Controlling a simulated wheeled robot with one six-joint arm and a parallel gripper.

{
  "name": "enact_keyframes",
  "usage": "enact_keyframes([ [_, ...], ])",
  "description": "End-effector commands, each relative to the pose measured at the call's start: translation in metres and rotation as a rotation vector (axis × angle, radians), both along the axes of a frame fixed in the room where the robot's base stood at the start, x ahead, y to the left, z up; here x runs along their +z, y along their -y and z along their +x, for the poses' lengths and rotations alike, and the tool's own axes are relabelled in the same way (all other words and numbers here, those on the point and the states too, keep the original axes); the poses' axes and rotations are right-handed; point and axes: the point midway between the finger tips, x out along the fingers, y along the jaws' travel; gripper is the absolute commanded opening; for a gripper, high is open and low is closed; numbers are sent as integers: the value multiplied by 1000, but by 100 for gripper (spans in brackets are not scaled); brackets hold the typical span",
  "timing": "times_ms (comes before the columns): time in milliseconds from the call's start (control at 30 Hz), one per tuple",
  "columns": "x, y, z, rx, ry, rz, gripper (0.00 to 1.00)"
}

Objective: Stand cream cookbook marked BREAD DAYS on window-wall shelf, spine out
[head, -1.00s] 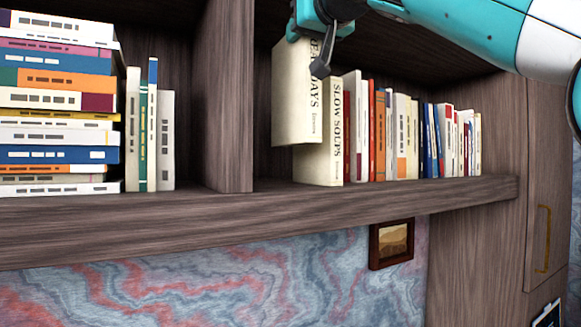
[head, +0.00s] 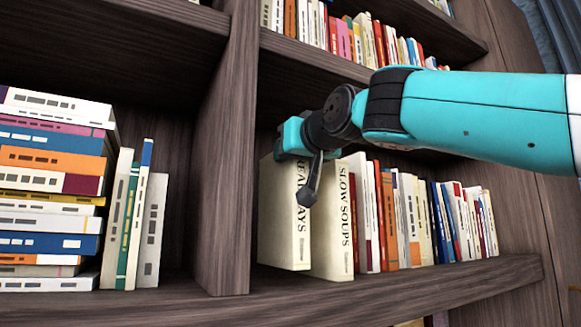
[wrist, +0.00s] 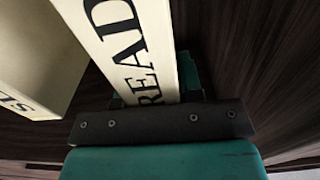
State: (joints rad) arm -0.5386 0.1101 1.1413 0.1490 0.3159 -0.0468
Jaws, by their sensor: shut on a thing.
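The cream cookbook marked BREAD DAYS (head: 285,225) is upright in the shelf bay, its lettered spine facing out. Its lower end is close to the shelf board (head: 390,291); I cannot tell whether it touches. My gripper (head: 305,150) is shut on the cookbook near its top, and a dark finger covers part of the title. In the wrist view the cookbook's spine (wrist: 135,45) runs up from between the jaws (wrist: 155,122). The cream SLOW SOUPS book (head: 335,225) stands immediately right of it; it also shows in the wrist view (wrist: 40,60).
A row of several books (head: 425,220) fills the shelf to the right. A wooden divider (head: 228,170) stands close on the left. Beyond it are stacked books (head: 50,190) and a few upright ones (head: 135,220). An upper shelf (head: 320,60) lies above my arm.

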Motion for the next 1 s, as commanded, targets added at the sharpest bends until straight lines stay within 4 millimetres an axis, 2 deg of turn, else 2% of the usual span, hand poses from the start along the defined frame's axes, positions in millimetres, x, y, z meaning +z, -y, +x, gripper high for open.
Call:
enact_keyframes([
  [200,-18,1,-1,-1,5,3,0],
  [600,-24,1,-1,-1,5,3,0],
  [633,-25,1,0,-1,0,0,38],
  [700,-25,0,0,-1,0,0,55],
  [733,-25,0,0,-1,0,0,59],
  [1000,-23,0,0,-1,0,0,59],
])
